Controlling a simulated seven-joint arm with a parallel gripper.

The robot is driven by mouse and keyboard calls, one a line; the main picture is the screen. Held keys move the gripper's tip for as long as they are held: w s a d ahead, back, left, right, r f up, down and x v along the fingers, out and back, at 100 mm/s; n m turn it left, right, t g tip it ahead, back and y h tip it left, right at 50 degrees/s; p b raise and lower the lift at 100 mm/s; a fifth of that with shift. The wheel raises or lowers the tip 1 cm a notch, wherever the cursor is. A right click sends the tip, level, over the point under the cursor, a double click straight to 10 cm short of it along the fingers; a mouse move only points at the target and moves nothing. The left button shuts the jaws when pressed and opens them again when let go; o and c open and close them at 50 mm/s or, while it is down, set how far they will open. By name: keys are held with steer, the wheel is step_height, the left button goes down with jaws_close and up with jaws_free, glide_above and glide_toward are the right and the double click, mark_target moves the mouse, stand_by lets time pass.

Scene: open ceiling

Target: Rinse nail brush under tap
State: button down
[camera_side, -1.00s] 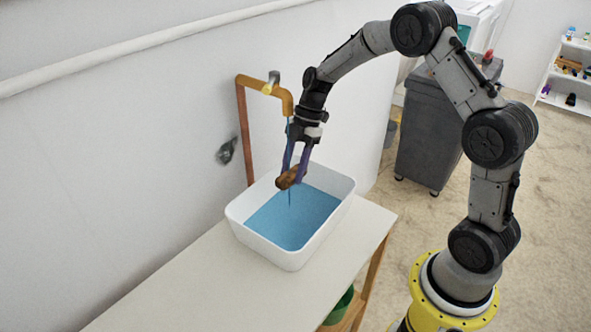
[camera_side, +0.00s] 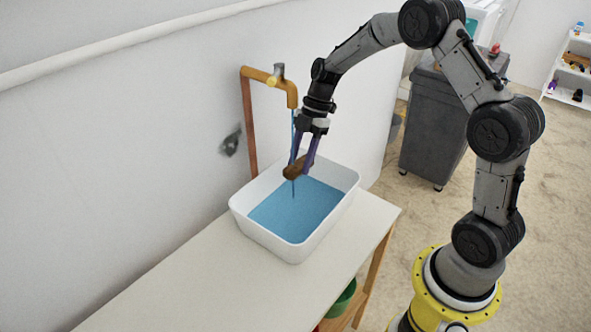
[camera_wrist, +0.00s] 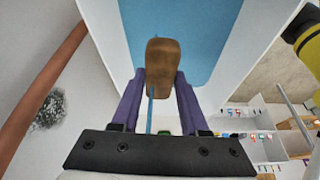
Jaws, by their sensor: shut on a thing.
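My gripper (camera_side: 298,170) is shut on the brown nail brush (camera_side: 295,168) and holds it above the blue water in the white basin (camera_side: 268,241). The brush (camera_wrist: 162,66) also shows between the purple fingers in the wrist view. The copper tap (camera_side: 270,80) stands at the wall, with its spout just left of my gripper. A thin blue stream (camera_side: 293,122) runs down from the spout toward the brush, and a thin line shows below the brush. In the wrist view the stream (camera_wrist: 151,108) runs beside or onto the brush's near end. The bristles cannot be made out.
The basin stands on a pale table (camera_side: 190,285), whose left part is clear. A dark grey bin (camera_side: 432,135) stands on the floor behind, with shelves (camera_side: 572,65) at the far right. A green container (camera_side: 342,300) sits under the table.

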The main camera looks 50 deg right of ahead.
steer(key=shift+a, duration=0.2)
steer(key=shift+a, duration=0.45)
steer(key=shift+d, duration=0.2)
steer(key=shift+d, duration=0.45)
steer(key=s, duration=0.8)
steer(key=shift+a, duration=0.3)
stand_by(0.4)
stand_by(1.1)
steer(key=s+r, duration=0.4)
steer(key=s, duration=0.1)
steer(key=shift+a, duration=0.15)
